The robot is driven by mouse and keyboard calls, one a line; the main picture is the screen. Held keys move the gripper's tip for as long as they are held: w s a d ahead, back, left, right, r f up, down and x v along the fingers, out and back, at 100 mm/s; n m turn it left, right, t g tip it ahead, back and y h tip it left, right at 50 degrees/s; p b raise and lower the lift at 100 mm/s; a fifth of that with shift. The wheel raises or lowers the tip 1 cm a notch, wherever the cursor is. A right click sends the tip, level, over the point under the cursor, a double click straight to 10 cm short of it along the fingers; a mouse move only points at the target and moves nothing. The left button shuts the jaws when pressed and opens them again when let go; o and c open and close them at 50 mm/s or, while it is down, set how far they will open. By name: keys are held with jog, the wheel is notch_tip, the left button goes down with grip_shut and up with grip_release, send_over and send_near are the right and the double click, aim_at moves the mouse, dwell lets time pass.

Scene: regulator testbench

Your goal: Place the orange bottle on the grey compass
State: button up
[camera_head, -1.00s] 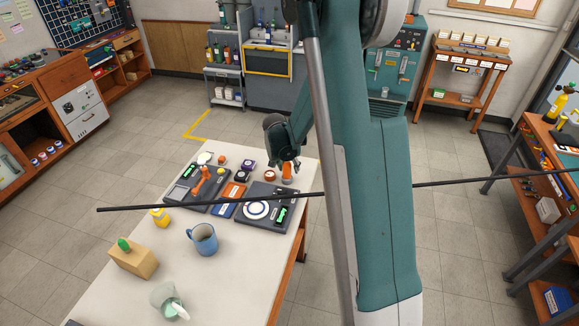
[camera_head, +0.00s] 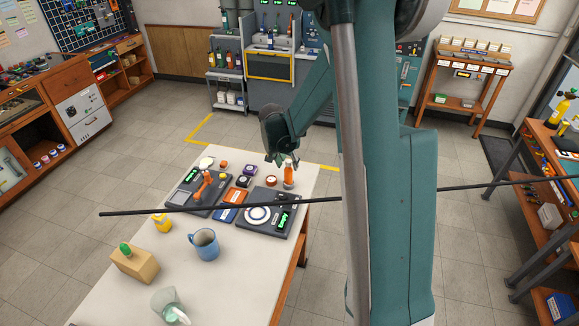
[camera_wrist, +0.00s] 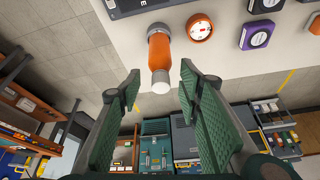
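The orange bottle (camera_head: 288,174) stands upright near the table's far right corner. In the wrist view, the bottle (camera_wrist: 160,54) has a white cap, which appears between my fingertips. My gripper (camera_head: 276,160) is open and empty, just left of and behind the bottle in the head view; both fingers show spread in the wrist view (camera_wrist: 160,78). Round compass-like items stand nearby: an orange one (camera_head: 271,180), a purple one (camera_head: 248,167) and a dark one (camera_head: 243,181). The dark one may be the grey compass; I cannot tell its colour clearly.
Two dark panels lie on the table, the right one (camera_head: 285,200) close to the bottle and the left one (camera_head: 183,198) holding an orange upright part. A blue mug (camera_head: 204,244), yellow bottle (camera_head: 162,222), wooden block (camera_head: 134,262) and clear cup (camera_head: 168,304) stand nearer.

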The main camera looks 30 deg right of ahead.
jog(key=shift+v, duration=2.2)
jog(key=shift+r, duration=0.1)
jog(key=shift+s+a+r, duration=0.2)
jog(key=shift+r, duration=0.1)
jog(key=s+a+r+n+t+y, duration=0.2)
jog(key=s+a+r+n, duration=0.4)
jog(key=s+a+r, duration=0.6)
jog(key=s+a+r+n, duration=0.1)
jog(key=s+a+n, duration=0.1)
jog(key=s, duration=0.5)
jog(key=s+a+r+n+t+y, duration=0.1)
jog(key=s+a+r+n, duration=0.1)
jog(key=s, duration=0.5)
jog(key=s+a+r+n+t, duration=0.1)
jog(key=s+a, duration=0.3)
jog(key=s, duration=0.3)
jog(key=shift+s+r+n+y, duration=0.3)
jog(key=shift+s+n+y, duration=0.1)
